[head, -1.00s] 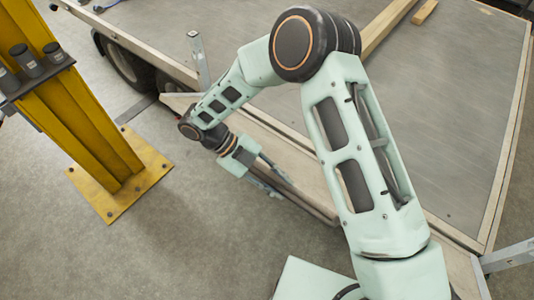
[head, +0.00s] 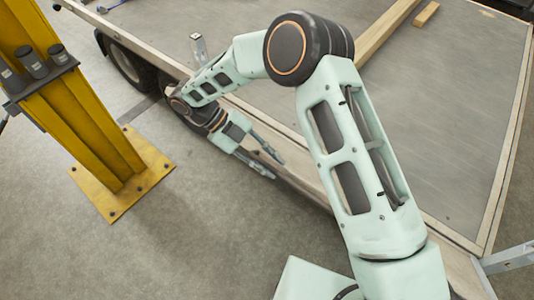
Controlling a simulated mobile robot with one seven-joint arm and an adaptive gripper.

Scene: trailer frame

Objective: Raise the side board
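The side board (head: 313,186) is a long pale wooden plank along the near side of the trailer bed (head: 440,130), tilted outward and below the deck edge. My arm hides parts of it. My gripper (head: 277,169) is at the board's outer edge, left of the middle of the picture. Its two grey fingers are apart, one over the board and one on the floor side. I cannot tell whether they touch the board.
A yellow post (head: 85,120) on a bolted base plate stands at the left. Metal stakes rise at the trailer's side, one (head: 198,46) behind my arm and one (head: 510,257) at the right. A wooden beam (head: 385,30) lies on the bed. Floor in front is clear.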

